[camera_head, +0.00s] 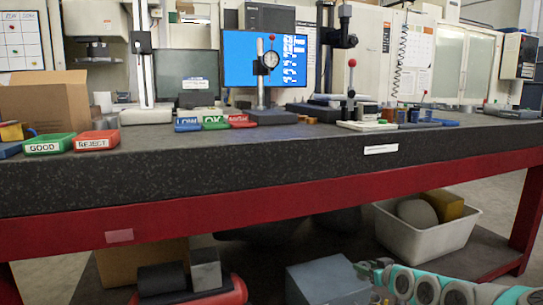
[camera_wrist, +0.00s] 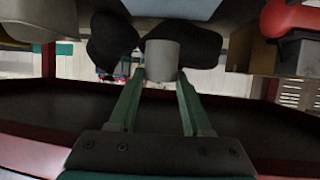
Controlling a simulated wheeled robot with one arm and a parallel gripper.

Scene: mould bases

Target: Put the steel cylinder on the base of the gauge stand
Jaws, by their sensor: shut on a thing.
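The steel cylinder (camera_wrist: 162,58) is a plain grey cylinder held between the two green fingers of my gripper (camera_wrist: 162,78) in the wrist view. In the head view my gripper (camera_head: 372,270) is low at the right, in front of the lower shelf and below the bench top; I cannot make out the cylinder there. The gauge stand, with a round dial gauge (camera_head: 271,60) and a red-tipped post, stands on the bench top. Its dark block base (camera_head: 272,117) shows nothing resting on it.
The dark speckled bench top (camera_head: 250,150) has a red frame rail (camera_head: 250,205). Green (camera_head: 48,144) and red (camera_head: 97,141) trays sit at left, small labelled trays (camera_head: 214,122) beside the stand. A white bin (camera_head: 425,235) and grey box (camera_head: 325,282) are on the lower shelf.

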